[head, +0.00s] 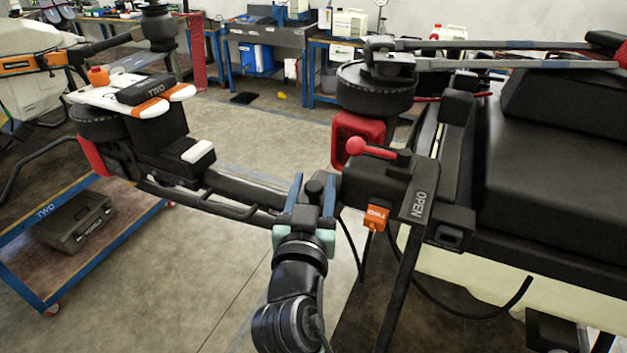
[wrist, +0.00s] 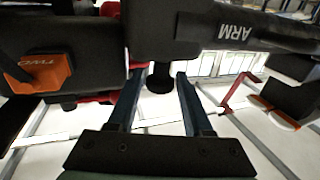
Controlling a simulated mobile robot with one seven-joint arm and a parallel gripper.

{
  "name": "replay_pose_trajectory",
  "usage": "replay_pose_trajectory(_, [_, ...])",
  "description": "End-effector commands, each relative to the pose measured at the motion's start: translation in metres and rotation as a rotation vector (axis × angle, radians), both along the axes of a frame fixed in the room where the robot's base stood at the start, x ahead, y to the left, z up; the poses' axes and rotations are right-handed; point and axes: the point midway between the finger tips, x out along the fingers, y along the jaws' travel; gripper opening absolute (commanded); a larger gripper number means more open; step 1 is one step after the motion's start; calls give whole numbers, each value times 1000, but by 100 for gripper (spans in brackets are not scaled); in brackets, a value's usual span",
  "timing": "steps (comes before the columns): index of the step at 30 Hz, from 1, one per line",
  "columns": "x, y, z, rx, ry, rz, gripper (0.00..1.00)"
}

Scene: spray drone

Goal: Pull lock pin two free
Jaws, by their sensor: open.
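A black round knob (head: 315,187), which seems to be lock pin two, stands on the folding joint of the drone arm (head: 240,187). It also shows in the wrist view (wrist: 159,79). My gripper (head: 314,198) is open, with its blue fingers on either side of the knob. In the wrist view the fingers (wrist: 160,90) show light gaps to the knob, and I cannot tell whether either touches it. The pin's shaft is hidden. An orange tag marked TWO (head: 376,217) hangs on the joint block, right of the knob; it shows at left in the wrist view (wrist: 38,72).
A red lever (head: 370,148) sits on the joint block beside a plate marked OPEN (head: 418,205). The dark drone body (head: 560,165) fills the right. A blue cart marked TWO (head: 40,215) stands at left. Open floor lies between.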

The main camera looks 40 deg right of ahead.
Motion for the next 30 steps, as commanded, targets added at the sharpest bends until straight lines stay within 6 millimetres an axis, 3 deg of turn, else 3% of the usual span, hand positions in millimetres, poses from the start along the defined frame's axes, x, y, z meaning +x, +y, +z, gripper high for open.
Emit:
replay_pose_trajectory(7, [0, -1, 0, 1, -1, 0, 50])
replay_pose_trajectory(16, [0, 0, 0, 0, 0, 0, 0])
replay_pose_trajectory(30, [0, 0, 0, 0, 0, 0, 0])
